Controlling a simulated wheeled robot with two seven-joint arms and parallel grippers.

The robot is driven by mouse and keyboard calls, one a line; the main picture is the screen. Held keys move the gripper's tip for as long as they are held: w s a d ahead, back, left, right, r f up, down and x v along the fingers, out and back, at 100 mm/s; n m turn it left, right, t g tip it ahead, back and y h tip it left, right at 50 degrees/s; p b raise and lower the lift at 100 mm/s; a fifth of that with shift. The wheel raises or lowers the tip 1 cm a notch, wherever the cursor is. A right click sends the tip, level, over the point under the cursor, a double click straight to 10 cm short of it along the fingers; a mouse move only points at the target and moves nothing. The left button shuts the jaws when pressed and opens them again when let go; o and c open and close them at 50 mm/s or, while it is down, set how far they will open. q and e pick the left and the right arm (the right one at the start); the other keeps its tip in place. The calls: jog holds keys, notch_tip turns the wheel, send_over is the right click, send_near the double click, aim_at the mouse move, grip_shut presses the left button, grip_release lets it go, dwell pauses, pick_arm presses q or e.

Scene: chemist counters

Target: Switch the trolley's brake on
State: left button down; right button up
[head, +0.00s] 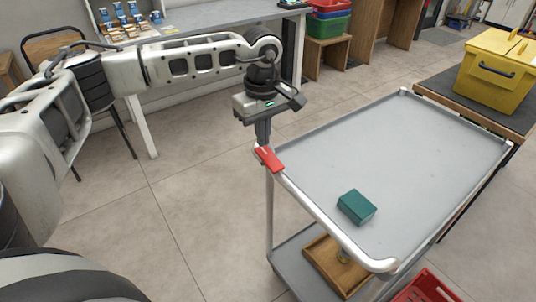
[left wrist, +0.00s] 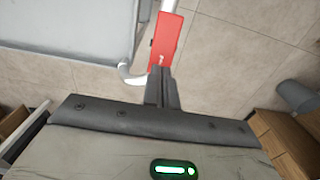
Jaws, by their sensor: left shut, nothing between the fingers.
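The grey metal trolley (head: 415,150) stands in front of me, with a flat top tray and a lower shelf. A red brake lever (head: 268,158) sits at the tray's left corner by the rail; it also shows in the left wrist view (left wrist: 166,40). My left gripper (head: 263,142) points down, shut and empty, with its fingertips right at the lever's upper end. In the left wrist view the fingers (left wrist: 162,80) meet the lever's near end; whether they touch cannot be told. My right gripper is not in view.
A dark green box (head: 356,207) lies on the trolley's top. A wooden tray (head: 330,262) is on its lower shelf. A red basket (head: 428,288) stands at the front right. A yellow case (head: 497,70) rests on a dark-topped table at the right. Open floor lies left of the trolley.

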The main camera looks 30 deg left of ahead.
aim_at(264, 150)
pick_arm(q)
jog(key=shift+f+b, duration=0.75)
jog(key=shift+f, duration=0.35)
dwell(0.3)
jog(key=shift+r, duration=0.1)
jog(key=shift+r+p, duration=2.5)
jog(key=shift+r, duration=1)
jog(key=shift+d, duration=0.1)
